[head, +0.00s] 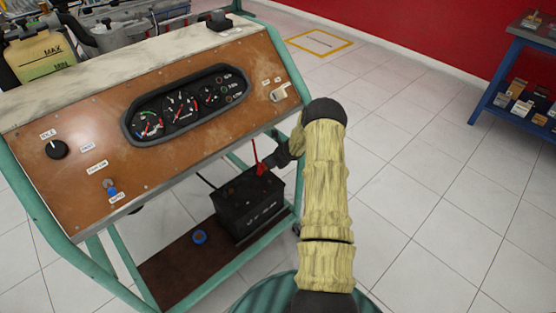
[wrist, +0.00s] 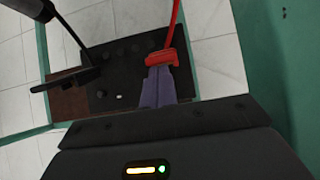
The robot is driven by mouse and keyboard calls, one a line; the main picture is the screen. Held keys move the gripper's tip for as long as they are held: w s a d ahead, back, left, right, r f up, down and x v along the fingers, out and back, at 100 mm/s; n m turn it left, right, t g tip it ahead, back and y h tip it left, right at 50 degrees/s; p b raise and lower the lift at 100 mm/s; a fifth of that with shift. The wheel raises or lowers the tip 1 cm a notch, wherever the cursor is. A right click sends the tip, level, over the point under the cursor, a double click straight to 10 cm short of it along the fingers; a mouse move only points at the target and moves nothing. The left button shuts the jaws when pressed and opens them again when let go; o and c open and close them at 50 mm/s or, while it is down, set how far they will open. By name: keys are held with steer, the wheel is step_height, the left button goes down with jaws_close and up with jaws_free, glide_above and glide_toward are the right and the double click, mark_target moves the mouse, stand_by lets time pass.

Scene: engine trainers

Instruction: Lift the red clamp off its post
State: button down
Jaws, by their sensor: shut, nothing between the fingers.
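The red clamp (head: 261,169) sits at the top of the black battery (head: 247,210), with a red cable rising from it. In the wrist view the red clamp (wrist: 162,57) lies just beyond the tips of my gripper (wrist: 159,72). The fingers are together and overlap the clamp's near edge in the picture; I cannot tell if they touch it. In the head view my gripper (head: 274,162) is beside the clamp, to its right. The post under the clamp is hidden.
A black clamp (wrist: 80,76) on a dark cable is left of my gripper. The battery stands on a brown shelf (head: 170,275) inside a green frame (head: 292,70), below the gauge panel (head: 60,190). Open tiled floor is to the right.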

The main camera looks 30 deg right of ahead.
steer(key=shift+w+a+r, duration=0.1)
steer(key=shift+w+r, duration=0.3)
steer(key=shift+w, duration=0.05)
steer(key=shift+s+f, duration=0.1)
steer(key=shift+f, duration=0.05)
steer(key=s+f+b, duration=0.2)
steer(key=s+b, duration=0.2)
steer(key=b, duration=0.1)
steer(key=p+v, duration=0.2)
steer(key=v, duration=0.8)
steer(key=shift+w+d+r, duration=0.2)
steer(key=shift+d+r, duration=0.15)
